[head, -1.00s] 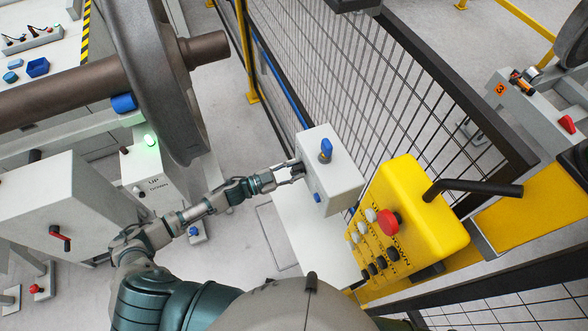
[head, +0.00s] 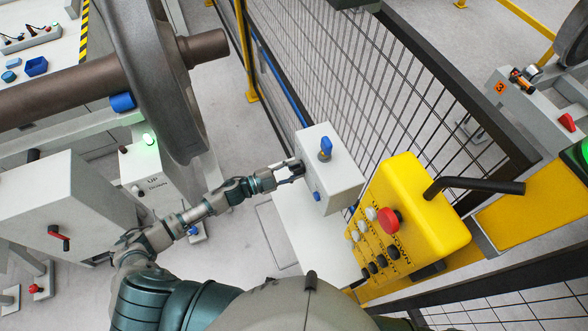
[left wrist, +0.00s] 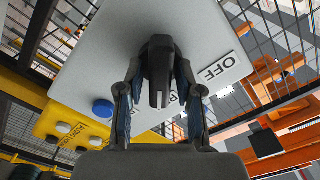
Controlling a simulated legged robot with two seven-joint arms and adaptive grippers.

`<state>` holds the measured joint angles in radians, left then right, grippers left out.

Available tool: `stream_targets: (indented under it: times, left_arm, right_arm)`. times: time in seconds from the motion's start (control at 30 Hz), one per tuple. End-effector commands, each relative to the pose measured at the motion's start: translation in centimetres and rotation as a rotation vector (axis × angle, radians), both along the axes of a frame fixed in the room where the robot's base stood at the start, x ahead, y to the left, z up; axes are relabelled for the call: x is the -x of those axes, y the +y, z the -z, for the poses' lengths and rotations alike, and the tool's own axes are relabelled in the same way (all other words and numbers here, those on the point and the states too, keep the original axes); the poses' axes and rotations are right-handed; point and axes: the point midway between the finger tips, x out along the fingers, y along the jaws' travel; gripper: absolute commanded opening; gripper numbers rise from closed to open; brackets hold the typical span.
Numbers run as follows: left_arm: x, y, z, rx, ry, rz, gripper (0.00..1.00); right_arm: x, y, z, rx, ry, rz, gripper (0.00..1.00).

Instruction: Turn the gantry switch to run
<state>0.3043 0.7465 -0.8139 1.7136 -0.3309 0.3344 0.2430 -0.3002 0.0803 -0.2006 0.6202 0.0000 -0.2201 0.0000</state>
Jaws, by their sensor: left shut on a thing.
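The gantry switch box is a light grey box (head: 330,178) in the middle of the head view. Its switch, a black knob (left wrist: 160,72), shows in the left wrist view, pointing down toward the palm in that picture. A label "OFF" is to its right; another label is mostly hidden behind the fingers. My left gripper (head: 292,168) is at the box's left face in the head view. In the left wrist view its two fingers are on either side of the knob, shut on it. My right gripper is not in view.
A blue knob (head: 325,147) stands on the box top, and a blue button (left wrist: 103,108) is on the switch face. A yellow control pendant (head: 408,205) with a red button is close to the right. Mesh fencing (head: 375,95) runs behind. A large wheel (head: 155,80) is at left.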

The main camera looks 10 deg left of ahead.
Motion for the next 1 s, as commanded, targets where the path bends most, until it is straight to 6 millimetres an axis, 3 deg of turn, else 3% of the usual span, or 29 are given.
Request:
stream_targets:
  times: [0.3, 0.33, 0.37, 0.73, 1.0]
  left_arm:
    - [0.1, 0.1, 0.4, -0.008, 0.001, -0.002, 0.00]
    - [0.1, 0.1, 0.4, -0.008, 0.001, -0.002, 0.38]
    - [0.1, 0.1, 0.4, -0.008, 0.001, -0.002, 0.45]
    - [0.3, 0.4, 0.2, -0.004, 0.000, -0.001, 0.46]
    - [3.1, 4.5, 0.4, -0.007, 0.005, -0.002, 0.46]
  right_arm:
    - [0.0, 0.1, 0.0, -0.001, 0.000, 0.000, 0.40]
    - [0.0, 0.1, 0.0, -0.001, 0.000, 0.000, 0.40]
    - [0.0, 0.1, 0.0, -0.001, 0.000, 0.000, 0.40]
    - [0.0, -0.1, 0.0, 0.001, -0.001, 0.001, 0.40]
    - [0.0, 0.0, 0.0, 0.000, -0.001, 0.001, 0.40]
